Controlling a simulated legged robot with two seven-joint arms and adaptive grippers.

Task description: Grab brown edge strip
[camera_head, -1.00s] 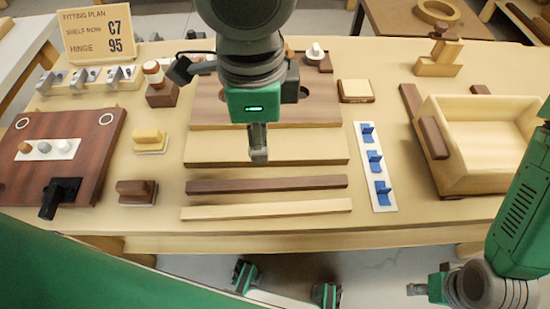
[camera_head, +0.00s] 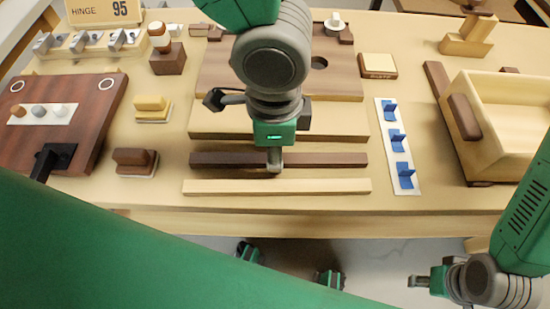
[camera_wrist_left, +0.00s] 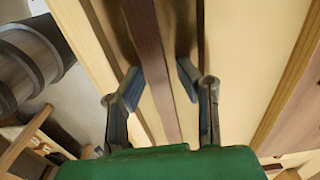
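The brown edge strip (camera_head: 225,160) is a long thin dark bar lying across the bench, between a light board and a light strip (camera_head: 225,187). My left gripper (camera_head: 275,162) points down at the middle of the brown strip. In the left wrist view the left gripper (camera_wrist_left: 160,78) is open, with one finger on each side of the brown strip (camera_wrist_left: 152,50); contact cannot be told. My right gripper (camera_head: 416,281) is away at the lower right, beyond the bench's front edge; its finger opening is too small to tell.
Light and dark boards (camera_head: 215,122) lie just behind the strip. A white plate with blue brackets (camera_head: 400,155) lies to the right, and an open wooden box (camera_head: 510,115) beyond it. Brown and yellow blocks (camera_head: 153,107) and a dark red-brown panel (camera_head: 95,125) are at left.

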